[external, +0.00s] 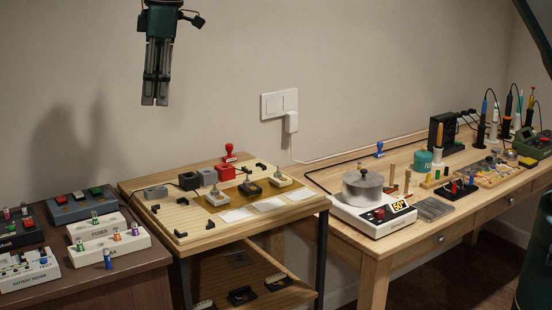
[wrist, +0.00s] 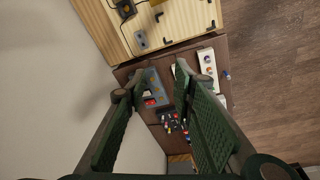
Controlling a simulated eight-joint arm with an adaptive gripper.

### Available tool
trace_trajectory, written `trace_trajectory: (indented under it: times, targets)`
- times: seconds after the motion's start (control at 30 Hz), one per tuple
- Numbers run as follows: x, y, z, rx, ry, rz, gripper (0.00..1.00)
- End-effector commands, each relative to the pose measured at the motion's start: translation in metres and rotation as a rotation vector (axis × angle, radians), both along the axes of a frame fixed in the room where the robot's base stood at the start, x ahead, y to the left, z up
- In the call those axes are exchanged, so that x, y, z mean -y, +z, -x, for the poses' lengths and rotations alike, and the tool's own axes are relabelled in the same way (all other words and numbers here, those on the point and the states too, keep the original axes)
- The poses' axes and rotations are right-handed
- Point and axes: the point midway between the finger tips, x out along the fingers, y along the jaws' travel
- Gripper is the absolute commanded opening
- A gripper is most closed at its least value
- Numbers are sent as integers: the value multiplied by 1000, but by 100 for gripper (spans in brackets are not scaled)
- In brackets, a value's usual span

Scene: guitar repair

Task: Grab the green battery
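My gripper (external: 155,102) hangs high in front of the wall, pointing down, well above the dark left table and apart from everything. In the wrist view its two dark green fingers (wrist: 159,78) are spread with nothing between them. Several small coloured cylinders stand in or near holders on the left table. Small coloured pieces (wrist: 172,122) also show between the fingers in the wrist view.
A battery tester (external: 30,273), a fuse box (external: 97,232) and a grey box with red and green buttons (external: 82,203) crowd the left table. A wooden table with blocks (external: 190,232) stands beside it. A workbench with a scale (external: 372,222) is farther right. The air around my gripper is clear.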

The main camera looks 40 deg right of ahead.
Motion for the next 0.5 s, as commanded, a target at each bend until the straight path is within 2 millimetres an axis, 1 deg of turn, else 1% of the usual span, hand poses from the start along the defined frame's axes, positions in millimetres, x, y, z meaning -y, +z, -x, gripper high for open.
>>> trace_trajectory:
  times: [0.03, 0.1, 0.37, 0.5]
  targets:
    - [-16, -7, 2, -5, 18, 5, 26]
    - [-34, -17, 6, -11, 43, 13, 26]
    - [-102, -58, 24, -33, 137, 42, 26]
    - [-138, -81, 38, -46, 187, 59, 26]
